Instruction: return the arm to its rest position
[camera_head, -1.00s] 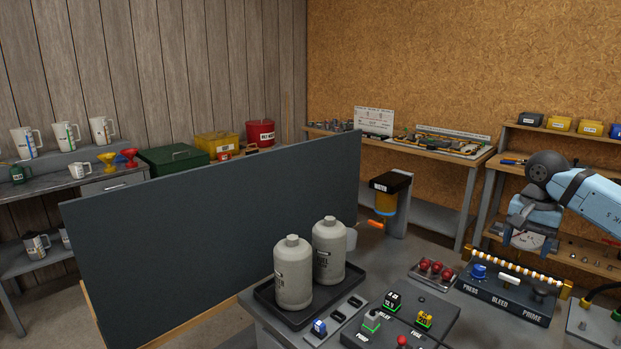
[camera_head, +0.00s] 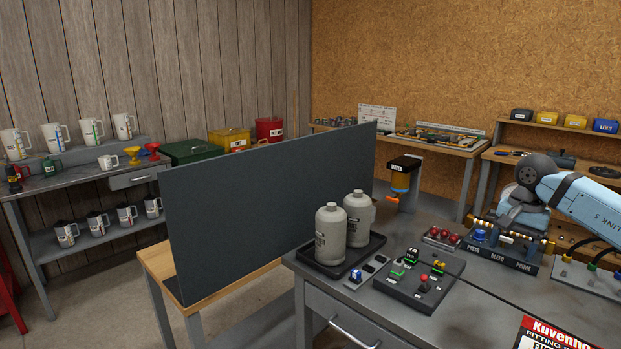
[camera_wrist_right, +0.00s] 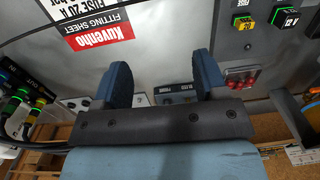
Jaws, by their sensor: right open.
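My right arm (camera_head: 585,200) comes in from the right in the head view, with its dark round wrist joint bent over the workbench. Its blue-grey right gripper (camera_head: 516,214) hangs near the press, bleed and prime panel (camera_head: 500,252); its fingertips are hard to make out there. In the right wrist view the two blue fingers (camera_wrist_right: 163,78) are apart with nothing between them, above the grey bench top. My left gripper is not in view.
Two grey bottles stand in a black tray (camera_head: 330,268) on the bench (camera_head: 450,320). A fuse and relay board (camera_head: 412,285) and red buttons (camera_head: 441,235) are near. A dark upright panel (camera_head: 270,205) stands left. A fitting sheet (camera_head: 550,335) lies at the front.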

